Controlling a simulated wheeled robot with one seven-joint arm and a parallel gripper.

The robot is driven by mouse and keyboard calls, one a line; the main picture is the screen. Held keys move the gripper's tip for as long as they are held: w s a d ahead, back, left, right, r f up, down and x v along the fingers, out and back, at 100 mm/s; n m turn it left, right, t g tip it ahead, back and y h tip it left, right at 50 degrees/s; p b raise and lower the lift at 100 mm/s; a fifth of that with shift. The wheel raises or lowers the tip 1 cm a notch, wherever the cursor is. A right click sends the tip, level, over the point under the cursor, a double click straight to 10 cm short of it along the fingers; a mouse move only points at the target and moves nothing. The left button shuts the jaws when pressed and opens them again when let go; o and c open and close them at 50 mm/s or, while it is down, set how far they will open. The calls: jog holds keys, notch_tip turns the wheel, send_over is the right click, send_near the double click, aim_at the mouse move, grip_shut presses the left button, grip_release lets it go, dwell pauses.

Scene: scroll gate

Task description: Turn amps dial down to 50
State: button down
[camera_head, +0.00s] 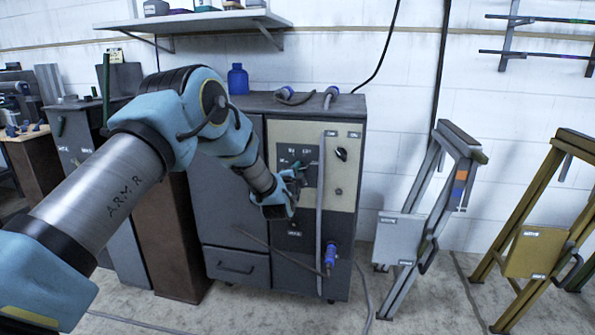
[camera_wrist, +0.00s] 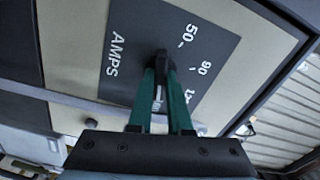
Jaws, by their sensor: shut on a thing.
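The amps dial is a black knob (camera_wrist: 161,58) on a dark grey plate (camera_wrist: 120,85) marked AMPS, with the numbers 50 and 90 and a third, partly cut-off number beginning with 1 beside it. My gripper (camera_wrist: 161,75) has two green fingers, and they are shut on the knob. Fingers cover much of the knob, so I cannot tell which number it points to. In the head view my gripper (camera_head: 299,170) is at the dark plate on the cream panel of the grey cabinet (camera_head: 232,185), and the dial is mostly hidden behind it.
A second black knob (camera_head: 341,154) sits right of the dial. A blue plug (camera_head: 330,255) is low on the cabinet. Grey (camera_head: 398,238) and yellow (camera_head: 533,250) stands are at the right.

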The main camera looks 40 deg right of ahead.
jog(key=shift+f+n+b, duration=0.1)
jog(key=shift+n+b, duration=0.2)
jog(key=shift+n, duration=0.1)
jog(key=n+b, duration=0.7)
jog(key=n, duration=0.7)
jog(key=n+b, duration=0.6)
jog(key=n, duration=0.9)
jog(key=shift+w+a+b, duration=0.15)
jog(key=shift+w+b, duration=0.05)
jog(key=shift+b, duration=0.2)
jog(key=c, duration=0.8)
grip_release()
jog(key=shift+c, duration=0.2)
